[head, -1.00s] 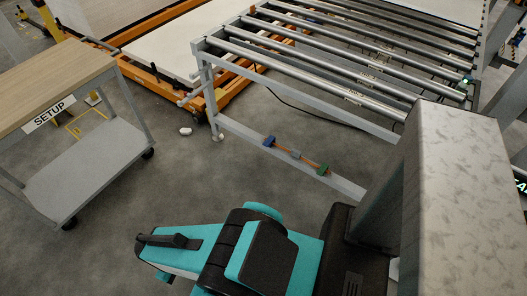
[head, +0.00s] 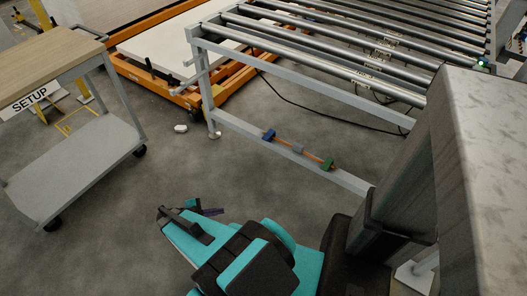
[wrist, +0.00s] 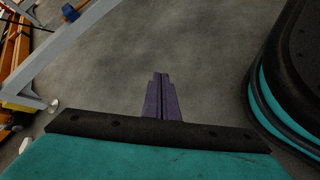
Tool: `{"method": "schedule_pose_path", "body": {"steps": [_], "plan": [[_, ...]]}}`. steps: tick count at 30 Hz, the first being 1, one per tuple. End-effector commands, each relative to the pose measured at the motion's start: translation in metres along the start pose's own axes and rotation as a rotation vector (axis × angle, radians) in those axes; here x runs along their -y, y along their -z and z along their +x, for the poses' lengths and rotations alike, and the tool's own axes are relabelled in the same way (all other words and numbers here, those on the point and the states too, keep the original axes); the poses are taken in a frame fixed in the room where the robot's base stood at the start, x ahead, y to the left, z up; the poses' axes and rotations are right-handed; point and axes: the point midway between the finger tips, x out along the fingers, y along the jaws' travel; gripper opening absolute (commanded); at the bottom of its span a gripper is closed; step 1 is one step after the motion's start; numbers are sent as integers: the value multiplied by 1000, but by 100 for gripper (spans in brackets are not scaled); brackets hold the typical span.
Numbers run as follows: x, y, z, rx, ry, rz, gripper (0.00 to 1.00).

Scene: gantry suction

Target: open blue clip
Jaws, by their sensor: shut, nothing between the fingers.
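The blue clip (head: 268,135) sits on the lower grey rail of the roller conveyor in the head view, at the left end of a thin orange strip. It also shows at the top left of the wrist view (wrist: 70,13). Whether it is open or closed is too small to tell. My gripper (head: 219,211) has purple fingers, shut and empty, below and left of the clip in the head view and well apart from it. In the wrist view the fingers (wrist: 160,77) point over bare floor.
A grey clip (head: 298,149) and a green clip (head: 328,164) sit along the same rail (head: 235,123). A cart marked SETUP (head: 85,165) stands at the left. A small white object (head: 181,128) lies on the floor. The floor before the rail is clear.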

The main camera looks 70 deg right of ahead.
Motion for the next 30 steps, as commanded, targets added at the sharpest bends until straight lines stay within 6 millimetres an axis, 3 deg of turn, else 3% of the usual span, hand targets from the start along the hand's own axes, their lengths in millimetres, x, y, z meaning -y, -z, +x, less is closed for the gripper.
{"method": "schedule_pose_path", "body": {"steps": [1, 9, 21, 30], "plan": [[-9, 11, 23, 24, -29, -13, 0], [-72, 18, 98, 163, -201, -110, 0], [-154, 18, 199, 407, -414, -288, 0], [-202, 16, 268, 609, -541, -447, 0]]}}
